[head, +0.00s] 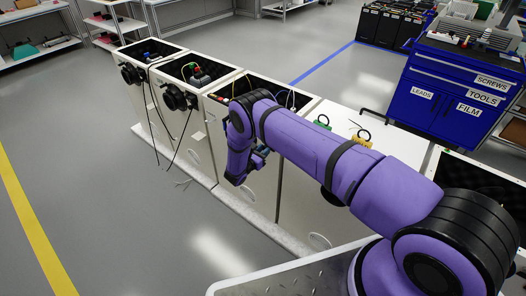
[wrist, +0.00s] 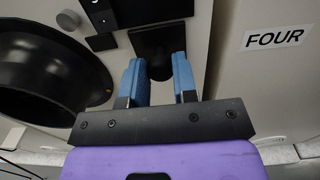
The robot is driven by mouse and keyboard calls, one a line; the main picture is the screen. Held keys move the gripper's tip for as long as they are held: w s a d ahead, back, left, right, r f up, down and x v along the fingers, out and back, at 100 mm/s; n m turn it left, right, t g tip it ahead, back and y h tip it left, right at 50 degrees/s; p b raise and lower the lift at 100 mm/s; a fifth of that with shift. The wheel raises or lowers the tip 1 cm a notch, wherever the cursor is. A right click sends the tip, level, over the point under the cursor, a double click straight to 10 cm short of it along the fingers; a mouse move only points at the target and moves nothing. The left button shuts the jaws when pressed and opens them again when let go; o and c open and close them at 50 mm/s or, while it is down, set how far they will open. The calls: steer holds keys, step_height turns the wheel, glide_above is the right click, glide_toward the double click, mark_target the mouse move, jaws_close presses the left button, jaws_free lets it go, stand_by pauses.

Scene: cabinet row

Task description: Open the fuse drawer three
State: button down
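In the wrist view, my gripper (wrist: 158,85) has its two blue fingers apart, in front of a pale cabinet front (wrist: 215,30). A dark square part (wrist: 160,38) lies just beyond and between the fingertips; I cannot tell whether they touch it. No label reading three shows. A label FOUR (wrist: 273,39) is on the neighbouring panel to the right. In the head view, my gripper (head: 246,170) is low at the front of the cabinet row, beside the third cabinet (head: 216,115), which my arm partly hides. No drawer is seen standing out.
A large round black opening (wrist: 45,75) is left of the fingers in the wrist view. Cables (head: 178,135) hang in front of the left cabinets. A blue tool cabinet (head: 440,100) stands at the back right. The floor (head: 100,170) left of the row is clear.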

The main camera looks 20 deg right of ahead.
steer(key=v, duration=0.8)
steer(key=c, duration=0.9)
jaws_free()
steer(key=shift+a, duration=0.1)
steer(key=v, duration=1)
steer(key=shift+s+a, duration=0.25)
steer(key=shift+a, duration=0.05)
steer(key=shift+r, duration=0.1)
